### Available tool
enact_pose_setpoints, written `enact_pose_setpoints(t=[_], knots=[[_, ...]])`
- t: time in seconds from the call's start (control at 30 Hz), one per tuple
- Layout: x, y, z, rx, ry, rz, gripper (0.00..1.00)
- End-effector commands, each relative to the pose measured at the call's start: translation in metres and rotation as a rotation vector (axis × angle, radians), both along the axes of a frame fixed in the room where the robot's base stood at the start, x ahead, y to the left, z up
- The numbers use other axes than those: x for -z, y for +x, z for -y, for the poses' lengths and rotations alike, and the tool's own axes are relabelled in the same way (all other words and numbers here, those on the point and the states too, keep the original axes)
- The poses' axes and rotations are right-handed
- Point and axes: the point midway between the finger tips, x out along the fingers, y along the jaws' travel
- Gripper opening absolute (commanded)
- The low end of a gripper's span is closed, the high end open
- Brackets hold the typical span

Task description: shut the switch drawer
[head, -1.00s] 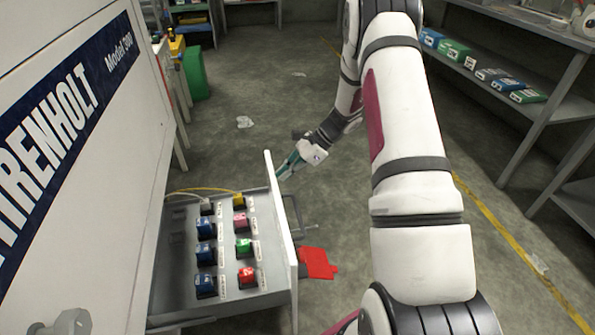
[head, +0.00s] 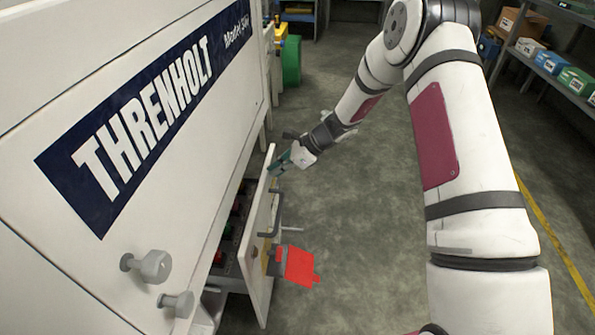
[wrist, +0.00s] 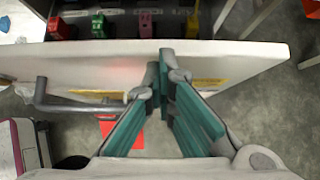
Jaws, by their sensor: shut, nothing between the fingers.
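The switch drawer (head: 262,235) is partly open, sticking out of the white cabinet. Its front panel also shows in the wrist view (wrist: 225,54), with a grey bar handle (wrist: 62,102) on its outer face. Several coloured switches (wrist: 98,25) are inside, behind the panel.
The white cabinet (head: 190,180) with two grey knobs (head: 153,266) fills the left. A red tag (head: 299,267) hangs by the drawer front. Shelves with boxes (head: 550,62) stand at the right. Open concrete floor lies between.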

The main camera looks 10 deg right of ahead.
Motion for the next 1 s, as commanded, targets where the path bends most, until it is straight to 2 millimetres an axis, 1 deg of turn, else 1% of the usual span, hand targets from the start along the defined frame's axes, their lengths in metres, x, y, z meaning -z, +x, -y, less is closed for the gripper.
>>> enact_pose_setpoints(t=[0.03, 0.2, 0.4, 0.8, 0.87, 1.0], knots=[[0.002, 0.001, -0.007, -0.002, -0.002, -0.001, 0.0], [0.001, 0.006, -0.019, -0.001, -0.002, -0.001, 0.0], [0.001, 0.007, -0.023, 0.001, -0.003, -0.002, 0.0], [0.001, 0.007, -0.022, 0.0, -0.002, -0.001, 0.0], [0.001, 0.007, -0.019, 0.001, -0.003, -0.002, 0.0], [0.001, 0.004, -0.006, -0.001, -0.003, -0.001, 0.0]])
